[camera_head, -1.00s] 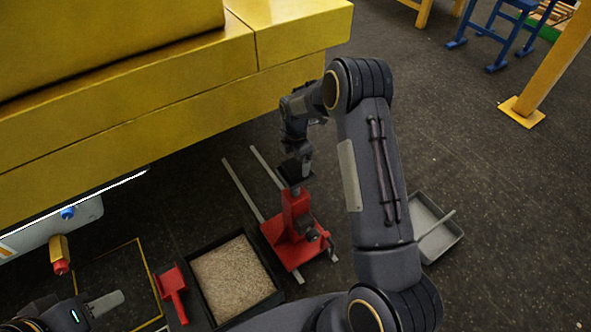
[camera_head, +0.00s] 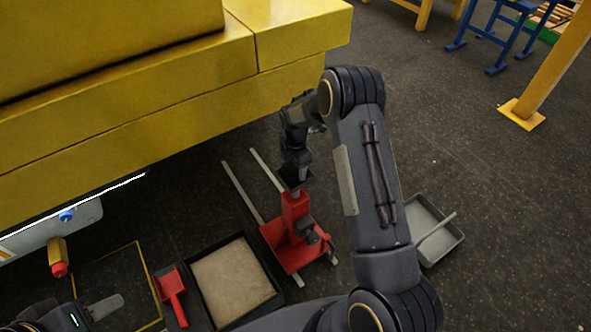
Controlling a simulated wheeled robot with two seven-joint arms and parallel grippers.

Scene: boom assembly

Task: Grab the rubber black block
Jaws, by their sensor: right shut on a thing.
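The rubber black block (camera_head: 293,179) sits at the top of the red jack (camera_head: 296,228), under the yellow boom. My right gripper (camera_head: 296,168) points down from above and is shut on the block. The fingers are small and dark against it, and whether the block still touches the jack top is hard to tell. My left gripper (camera_head: 104,306) shows only in part at the bottom left, away from the block; its jaw opening cannot be made out.
The yellow boom (camera_head: 180,110) overhangs close behind my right gripper. A grey tray (camera_head: 450,237) is on the right. Open floor lies further right.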

